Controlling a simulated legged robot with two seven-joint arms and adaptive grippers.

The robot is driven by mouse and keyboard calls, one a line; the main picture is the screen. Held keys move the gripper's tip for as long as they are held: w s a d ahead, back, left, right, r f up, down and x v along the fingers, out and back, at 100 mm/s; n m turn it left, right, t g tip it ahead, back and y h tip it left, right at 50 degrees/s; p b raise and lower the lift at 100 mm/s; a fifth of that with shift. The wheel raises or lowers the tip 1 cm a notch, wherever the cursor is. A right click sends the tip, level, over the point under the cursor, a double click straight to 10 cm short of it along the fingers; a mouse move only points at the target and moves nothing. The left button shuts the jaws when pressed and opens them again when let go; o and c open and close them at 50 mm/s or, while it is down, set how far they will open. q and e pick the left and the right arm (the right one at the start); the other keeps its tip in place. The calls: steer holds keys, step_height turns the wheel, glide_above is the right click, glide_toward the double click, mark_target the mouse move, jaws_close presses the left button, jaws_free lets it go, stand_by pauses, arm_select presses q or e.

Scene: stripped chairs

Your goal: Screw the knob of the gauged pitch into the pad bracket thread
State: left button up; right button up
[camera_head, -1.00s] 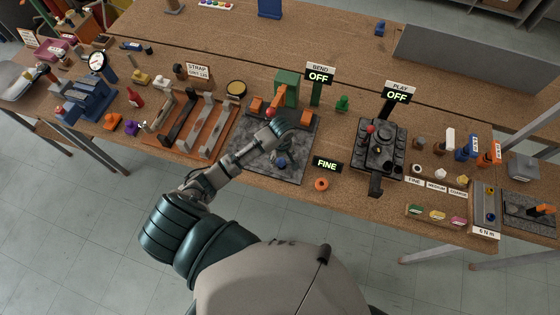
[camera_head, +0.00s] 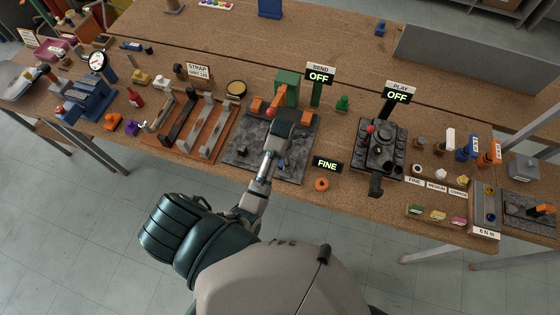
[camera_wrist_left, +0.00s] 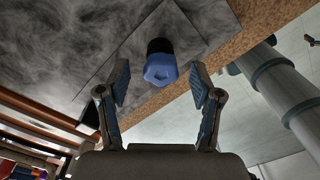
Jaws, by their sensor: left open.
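A blue faceted knob (camera_wrist_left: 160,69) with a black collar stands out from a grey mottled plate (camera_wrist_left: 60,40) in the left wrist view. My left gripper (camera_wrist_left: 160,76) is open, with one finger on each side of the knob and gaps visible on both sides. In the head view my left gripper (camera_head: 282,126) is over the grey plate (camera_head: 240,155), and its fingertips are hidden. A green bracket (camera_head: 288,88) stands at the plate's back, with orange blocks (camera_head: 257,104) nearby. I cannot tell where the thread is. My right gripper is not in view.
An orange rack with metal bars (camera_head: 190,125) stands left of the plate. A FINE sign (camera_head: 327,165) and an orange ring (camera_head: 321,184) are to its right. A dark control box (camera_head: 380,150) stands farther right. BEND and PLAY signs read OFF.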

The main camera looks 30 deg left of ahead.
arm_select(q)
steer(key=shift+d+n, duration=0.15)
steer(key=shift+n, duration=0.55)
steer(key=shift+d+r, duration=0.1)
steer(key=shift+a+f+b, duration=0.25)
steer(key=shift+f+b, duration=0.05)
steer(key=shift+f, duration=1)
steer(key=shift+d, duration=0.15)
jaws_close()
